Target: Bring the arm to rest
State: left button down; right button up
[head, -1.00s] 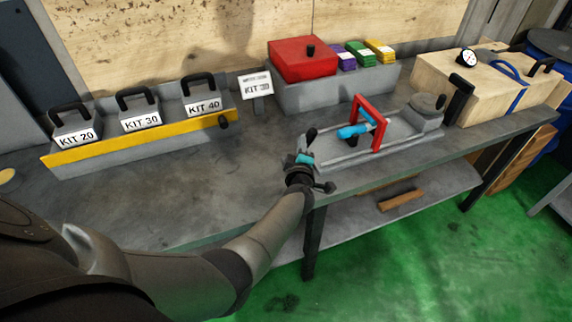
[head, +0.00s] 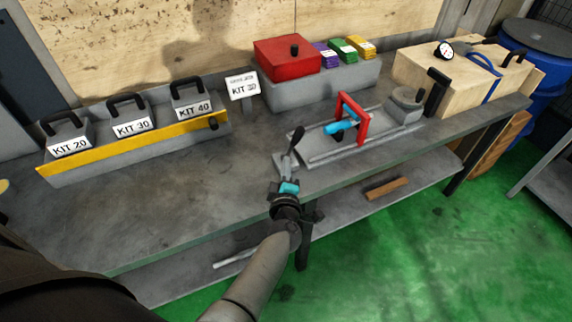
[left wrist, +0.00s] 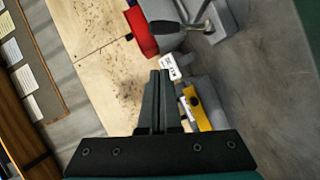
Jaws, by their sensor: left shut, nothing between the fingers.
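My left gripper (head: 287,178) is in the middle of the head view, over the front edge of the bench, with its arm coming up from the bottom. In the left wrist view its two grey fingers (left wrist: 159,78) are together with nothing between them. A black-handled lever (head: 297,139) at the left end of the grey fixture stands just beyond the gripper in the head view. It also shows in the left wrist view (left wrist: 168,32), apart from the fingers. My right gripper is not in view.
The bench (head: 150,215) has bare room at front left. The fixture bears a red frame (head: 362,118) and blue part (head: 340,127). Kit weights stand in a yellow-fronted tray (head: 130,140) at left. A red box (head: 285,60) and wooden box (head: 425,80) stand at the back.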

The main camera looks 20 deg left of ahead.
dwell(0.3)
pick_arm(q)
jog(key=s+d+f+m+g+h+b, duration=0.25)
jog(key=s+f+m, duration=0.2)
jog(key=f, duration=0.45)
jog(key=s+d+f+m+g+h+b, duration=0.1)
jog(key=s+d+f+m+h+b, duration=0.25)
jog(key=f, duration=0.65)
jog(key=s+d+f+m+g+h+b, duration=0.15)
jog(key=s+f+m, duration=0.25)
jog(key=s+f, duration=0.4)
jog(key=s+a+f+m+g+b, duration=0.1)
jog(key=s+f+m+g+b, duration=0.1)
jog(key=s+f, duration=0.4)
jog(key=s+a+f+m+g+b, duration=0.2)
jog(key=s+f+m+g, duration=0.2)
jog(key=s, duration=0.9)
jog(key=s+a+f+m+g+b, duration=0.1)
jog(key=s+f+m+g+b, duration=0.1)
jog(key=s+f, duration=0.8)
jog(key=shift+s+a+m+g+y+b, duration=0.15)
jog(key=shift+a+m+g+y+b, duration=0.25)
jog(key=shift+m, duration=0.4)
jog(key=shift+d, duration=0.1)
